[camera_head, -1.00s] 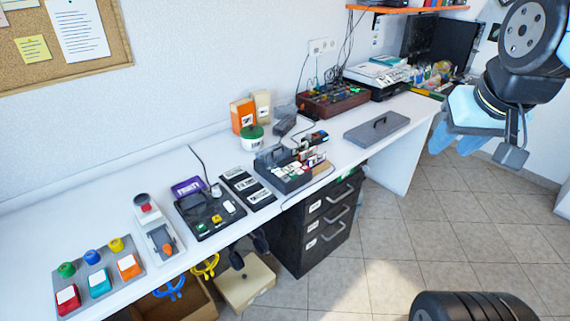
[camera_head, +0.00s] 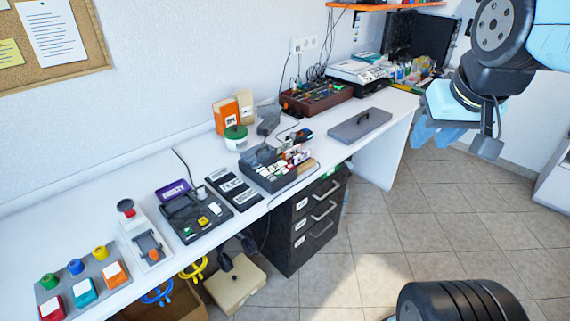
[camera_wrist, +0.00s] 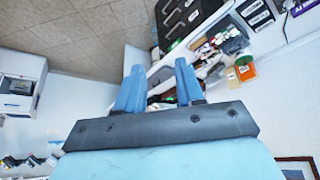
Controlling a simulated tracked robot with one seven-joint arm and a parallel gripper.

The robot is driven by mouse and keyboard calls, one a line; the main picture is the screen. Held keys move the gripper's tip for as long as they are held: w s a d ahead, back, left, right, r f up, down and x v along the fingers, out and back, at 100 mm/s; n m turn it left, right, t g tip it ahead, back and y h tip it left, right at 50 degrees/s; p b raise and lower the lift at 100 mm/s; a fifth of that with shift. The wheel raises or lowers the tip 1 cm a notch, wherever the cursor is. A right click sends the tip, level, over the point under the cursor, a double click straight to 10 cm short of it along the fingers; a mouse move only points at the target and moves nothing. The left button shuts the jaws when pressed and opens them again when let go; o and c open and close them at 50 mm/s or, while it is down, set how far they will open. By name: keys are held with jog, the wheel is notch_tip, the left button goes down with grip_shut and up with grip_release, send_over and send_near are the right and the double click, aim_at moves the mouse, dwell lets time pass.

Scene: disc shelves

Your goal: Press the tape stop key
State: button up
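No key can be read as a tape stop key at this size. A black device (camera_head: 187,228) with small green, white and yellow keys lies on the white bench, a purple label behind it. A dark reddish-brown box (camera_head: 318,99) with several small coloured controls stands further back; its markings are too small to read. My gripper (camera_head: 436,132) hangs at the upper right, off the bench's right edge and touching nothing. In the wrist view its two blue fingers (camera_wrist: 160,68) are apart with nothing between them.
The white bench (camera_head: 110,195) runs along the wall. On it are a panel of coloured buttons (camera_head: 72,303), a grey tray of small items (camera_head: 272,181) and a grey lidded case (camera_head: 360,124). Black drawers (camera_head: 300,256) stand beneath. The tiled floor (camera_head: 372,270) in front is open.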

grip_shut()
dwell(1.4)
